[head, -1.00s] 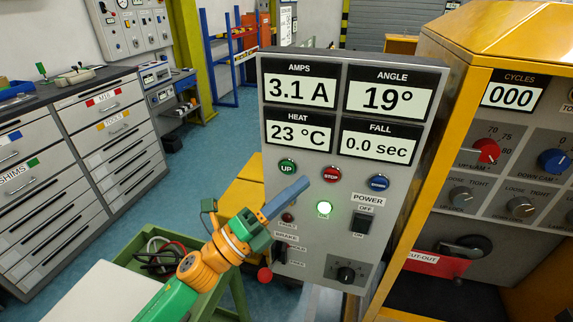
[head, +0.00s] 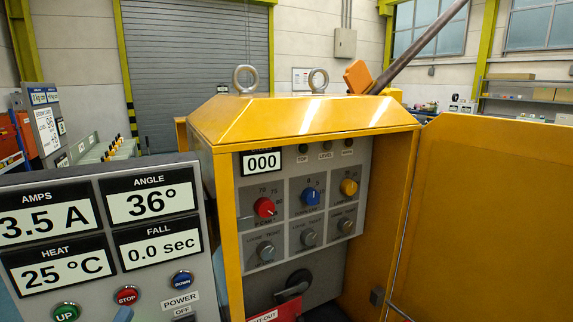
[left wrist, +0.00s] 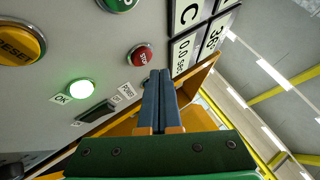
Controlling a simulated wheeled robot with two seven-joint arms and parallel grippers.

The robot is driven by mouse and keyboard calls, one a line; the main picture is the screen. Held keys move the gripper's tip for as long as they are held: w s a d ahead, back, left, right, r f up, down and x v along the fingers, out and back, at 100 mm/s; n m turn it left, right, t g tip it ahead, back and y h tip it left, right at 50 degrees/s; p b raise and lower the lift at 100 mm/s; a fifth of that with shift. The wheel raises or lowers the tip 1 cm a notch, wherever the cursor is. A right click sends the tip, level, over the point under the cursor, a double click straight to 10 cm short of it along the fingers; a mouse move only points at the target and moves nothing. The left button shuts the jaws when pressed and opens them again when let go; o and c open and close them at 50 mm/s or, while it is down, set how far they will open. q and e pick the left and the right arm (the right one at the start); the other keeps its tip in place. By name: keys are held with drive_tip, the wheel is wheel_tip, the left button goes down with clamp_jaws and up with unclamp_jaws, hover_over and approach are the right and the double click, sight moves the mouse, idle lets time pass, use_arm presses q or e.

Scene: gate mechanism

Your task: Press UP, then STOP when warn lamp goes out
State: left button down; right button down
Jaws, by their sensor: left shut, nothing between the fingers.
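The grey control panel (head: 150,240) reads 3.5 A, 36°, 25 °C and 0.0 sec. It bears the green UP button (head: 66,312), red STOP button (head: 127,296) and blue DOWN button (head: 181,280). My left gripper (head: 123,315) shows only as a blue tip just below STOP. In the left wrist view its shut, empty fingers (left wrist: 157,76) point at the panel beside the STOP button (left wrist: 140,55); contact cannot be told. UP (left wrist: 118,3) is at the top edge. Of three small lamps on the yellow cabinet, the rightmost (head: 348,143) looks dark; its label is too small to read. My right gripper is out of view.
The yellow cabinet (head: 300,118) stands right of the panel, its door (head: 490,210) open to the right. A tilted dark pole (head: 425,42) rises behind it. In the left wrist view, a green OK lamp (left wrist: 80,90) is lit and a yellow RESET button (left wrist: 18,45) is at left.

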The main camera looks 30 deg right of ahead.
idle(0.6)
use_arm(q)
drive_tip(key=shift+w, duration=0.75)
drive_tip(key=shift+b, duration=0.3)
drive_tip(key=shift+w, duration=0.35)
drive_tip(key=s, duration=0.3)
drive_tip(key=shift+p, duration=0.3)
drive_tip(key=shift+a, duration=0.1)
